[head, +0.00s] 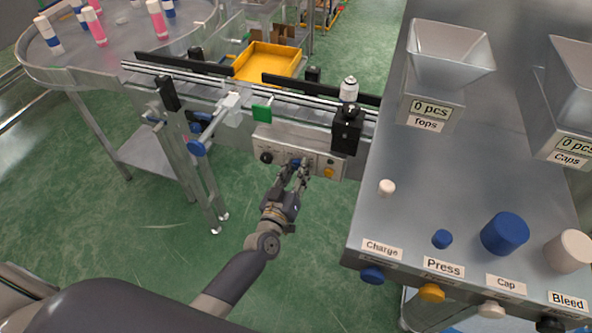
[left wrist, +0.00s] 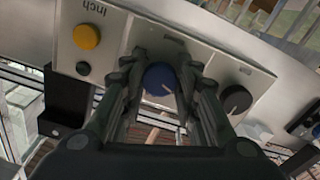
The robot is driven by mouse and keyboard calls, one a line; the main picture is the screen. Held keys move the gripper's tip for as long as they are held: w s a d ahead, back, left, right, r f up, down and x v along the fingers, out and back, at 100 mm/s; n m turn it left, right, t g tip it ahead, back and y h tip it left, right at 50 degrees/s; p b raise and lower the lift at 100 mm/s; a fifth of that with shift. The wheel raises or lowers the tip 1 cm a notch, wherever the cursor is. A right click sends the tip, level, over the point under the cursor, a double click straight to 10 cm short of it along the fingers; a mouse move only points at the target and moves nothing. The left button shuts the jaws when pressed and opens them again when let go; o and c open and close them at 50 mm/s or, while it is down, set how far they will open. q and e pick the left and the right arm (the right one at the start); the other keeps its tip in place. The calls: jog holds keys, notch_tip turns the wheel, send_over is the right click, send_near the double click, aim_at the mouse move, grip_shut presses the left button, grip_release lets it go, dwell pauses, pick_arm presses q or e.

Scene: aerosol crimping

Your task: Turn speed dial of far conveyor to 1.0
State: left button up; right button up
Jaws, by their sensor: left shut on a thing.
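The far conveyor's control box (head: 290,146) is a silver panel on the conveyor's side. Its blue dial (head: 296,162) sits between a black knob (head: 266,157) on the left and a yellow button (head: 329,172) on the right. My left gripper (head: 296,172) reaches up to the panel, its fingers on either side of the blue dial. In the left wrist view the blue dial (left wrist: 159,79) shows between the fingers, with a pale pointer line. The gripper is shut on it. The dial's scale is not readable. My right gripper is not in view.
A conveyor rail (head: 215,86) runs above the panel, with a black block (head: 347,130) at its right. A round table (head: 110,55) with bottles stands at the upper left. A metal machine (head: 470,190) with hoppers and buttons fills the right. Green floor lies open below.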

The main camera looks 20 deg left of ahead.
pick_arm(q)
jog(key=shift+d+r+n+b, duration=0.1)
jog(key=shift+n+b, duration=0.85)
jog(key=shift+n, duration=4.05)
jog(key=o, duration=1.1)
jog(key=shift+c, duration=0.2)
jog(key=s, duration=1.2)
jog(key=shift+a, duration=0.2)
